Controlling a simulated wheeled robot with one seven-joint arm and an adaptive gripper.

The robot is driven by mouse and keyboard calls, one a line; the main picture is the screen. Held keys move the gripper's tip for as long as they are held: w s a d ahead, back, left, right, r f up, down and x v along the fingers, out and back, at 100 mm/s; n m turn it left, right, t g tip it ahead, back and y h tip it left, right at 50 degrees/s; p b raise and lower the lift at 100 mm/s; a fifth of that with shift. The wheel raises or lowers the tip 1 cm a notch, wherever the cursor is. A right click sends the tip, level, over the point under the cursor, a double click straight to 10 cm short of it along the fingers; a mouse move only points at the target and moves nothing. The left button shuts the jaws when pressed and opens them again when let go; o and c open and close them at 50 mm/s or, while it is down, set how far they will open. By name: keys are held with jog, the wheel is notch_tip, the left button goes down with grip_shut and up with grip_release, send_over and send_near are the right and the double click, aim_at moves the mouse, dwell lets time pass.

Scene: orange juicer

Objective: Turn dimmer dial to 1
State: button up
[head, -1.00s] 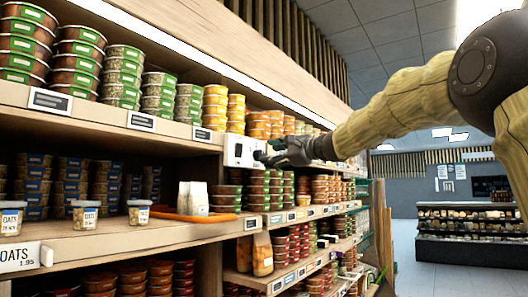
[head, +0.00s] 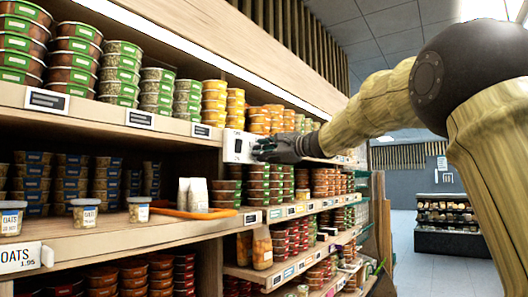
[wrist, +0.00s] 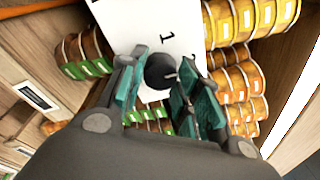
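The dimmer dial is a round black knob (wrist: 160,70) on a white panel (wrist: 135,28), seen in the wrist view. A "1" is printed on the panel above the knob, and part of another mark shows to its right. A small light pointer line on the knob faces right, not the "1". My gripper (wrist: 157,97) has its teal fingers apart, one on each side of the knob; I cannot tell whether they touch it. In the head view, the white panel (head: 236,147) is on the shelf front with my gripper (head: 262,149) at its right part, hiding the knob.
Stacked green-labelled tubs (head: 119,72) and yellow tubs (head: 214,101) fill the shelf above. The aisle floor (head: 440,262) is clear at right.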

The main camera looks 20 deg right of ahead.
jog(key=shift+f+n+b, duration=0.2)
jog(key=shift+n+b, duration=0.1)
jog(key=shift+b, duration=0.55)
jog(key=shift+d+n+y+b, duration=0.1)
jog(key=shift+n+y+b, duration=0.35)
jog(key=shift+n+b, duration=2.6)
jog(key=shift+n+y+b, duration=0.45)
jog(key=shift+n+b, duration=2.4)
jog(key=shift+b, duration=0.35)
jog(key=shift+n, duration=0.3)
jog(key=o, duration=1.1)
jog(key=shift+c, duration=0.2)
jog(key=v, duration=1.2)
